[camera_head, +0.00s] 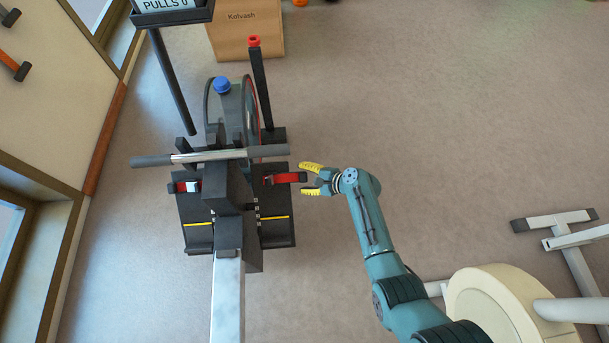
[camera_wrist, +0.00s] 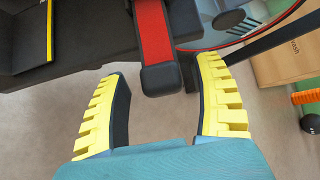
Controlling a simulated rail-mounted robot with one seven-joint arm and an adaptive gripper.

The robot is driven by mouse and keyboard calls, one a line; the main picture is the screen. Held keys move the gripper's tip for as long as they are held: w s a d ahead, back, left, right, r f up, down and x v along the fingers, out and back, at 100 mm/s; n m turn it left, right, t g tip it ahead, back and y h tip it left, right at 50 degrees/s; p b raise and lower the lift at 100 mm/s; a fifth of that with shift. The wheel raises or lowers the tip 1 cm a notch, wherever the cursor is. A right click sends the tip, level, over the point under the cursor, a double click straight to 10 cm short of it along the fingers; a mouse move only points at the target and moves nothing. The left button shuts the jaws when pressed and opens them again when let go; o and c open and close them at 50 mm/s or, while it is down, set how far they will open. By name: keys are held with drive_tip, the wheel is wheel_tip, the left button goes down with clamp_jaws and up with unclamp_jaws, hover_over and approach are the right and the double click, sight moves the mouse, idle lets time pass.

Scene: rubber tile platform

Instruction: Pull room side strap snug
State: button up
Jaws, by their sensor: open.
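The room side strap (camera_head: 284,179) is a red band on the right footplate of a rowing machine. It sticks out to the right and ends in a dark tab. In the wrist view the red strap (camera_wrist: 153,32) runs down to its black end tab (camera_wrist: 160,80), which appears between the tips of my yellow fingers. My gripper (camera_head: 303,178) is open just right of the footplate, its fingers on either side of the strap's end. It also shows open in the wrist view (camera_wrist: 164,68), with no finger visibly closed on the tab.
The right footplate (camera_head: 277,232) and the wheel housing (camera_head: 247,110) are close to my gripper. A handle bar (camera_head: 210,156) crosses above the footplates. Another red strap (camera_head: 183,187) is on the left footplate. A cardboard box (camera_head: 245,38) stands behind.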

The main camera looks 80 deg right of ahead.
drive_tip(key=v, duration=1.2)
